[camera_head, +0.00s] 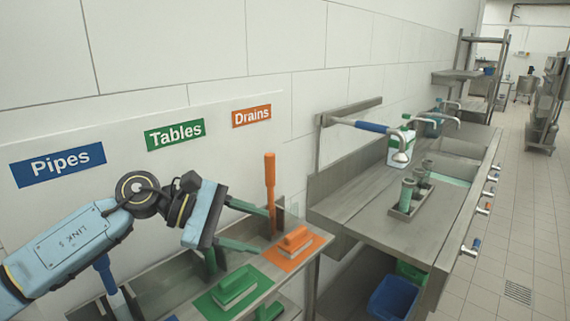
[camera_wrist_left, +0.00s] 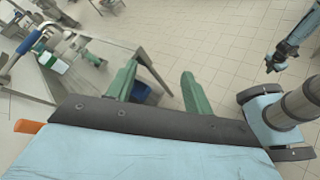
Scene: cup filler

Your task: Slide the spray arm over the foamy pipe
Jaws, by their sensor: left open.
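The spray arm (camera_head: 372,127) is a bar with a blue sleeve. It reaches out from a post at the wall over the steel counter, and its grey head (camera_head: 402,150) hangs at the right end. The spray arm also shows in the left wrist view (camera_wrist_left: 32,42). My left gripper (camera_head: 262,230) is open and empty, above the brush shelf, well left of the spray arm. My right gripper (camera_wrist_left: 281,58) shows small in the left wrist view; its jaws are unclear.
An upright orange handle (camera_head: 270,185) stands close behind my left gripper. An orange brush (camera_head: 295,241) and a green brush (camera_head: 235,287) lie on coloured mats. A white bottle (camera_head: 400,146) stands behind the spray head. A blue bin (camera_head: 394,299) sits below the counter.

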